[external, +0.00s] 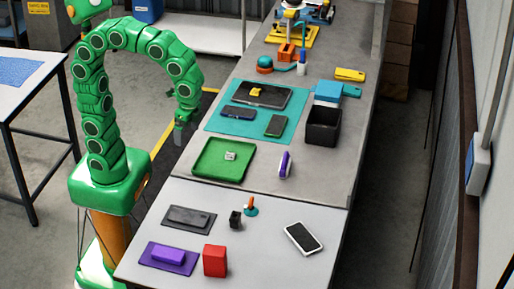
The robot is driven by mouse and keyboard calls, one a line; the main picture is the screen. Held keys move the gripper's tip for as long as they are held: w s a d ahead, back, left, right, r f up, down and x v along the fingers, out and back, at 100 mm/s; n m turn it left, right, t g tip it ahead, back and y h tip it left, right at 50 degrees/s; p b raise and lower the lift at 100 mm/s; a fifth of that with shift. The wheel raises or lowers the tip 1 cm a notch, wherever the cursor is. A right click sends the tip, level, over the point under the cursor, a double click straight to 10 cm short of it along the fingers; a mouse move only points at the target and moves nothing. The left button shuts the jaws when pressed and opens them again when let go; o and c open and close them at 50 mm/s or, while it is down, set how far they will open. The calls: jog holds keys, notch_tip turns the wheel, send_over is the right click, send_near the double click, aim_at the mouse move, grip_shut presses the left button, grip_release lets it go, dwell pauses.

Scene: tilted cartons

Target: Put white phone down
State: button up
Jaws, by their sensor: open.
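The white phone (303,237) has a dark screen and lies flat, screen up, on the near light-grey table (270,270), close to its right edge. It lies at a slant, with nothing on it. My gripper (178,139) hangs down from my green arm at the left edge of the long bench, beside the teal mat (222,131). It is open and looks empty, though its fingers are small and dark here. It is well up and left of the white phone and apart from it.
A green tray (199,171) holds a small pale item. A purple-and-white object (285,164) stands near it. Dark phones lie on the teal mat. A black bin (324,139) stands right of the mat. A red block (215,261) stands front left. Table around the phone is clear.

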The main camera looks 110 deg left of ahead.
jog(key=s+f+n, duration=0.1)
jog(key=s+f, duration=0.2)
jog(key=s, duration=0.7)
jog(key=s+a+f+n, duration=0.1)
jog(key=s+f, duration=0.2)
jog(key=s, duration=0.7)
jog(key=shift+a+f, duration=0.3)
jog(key=shift+f, duration=0.05)
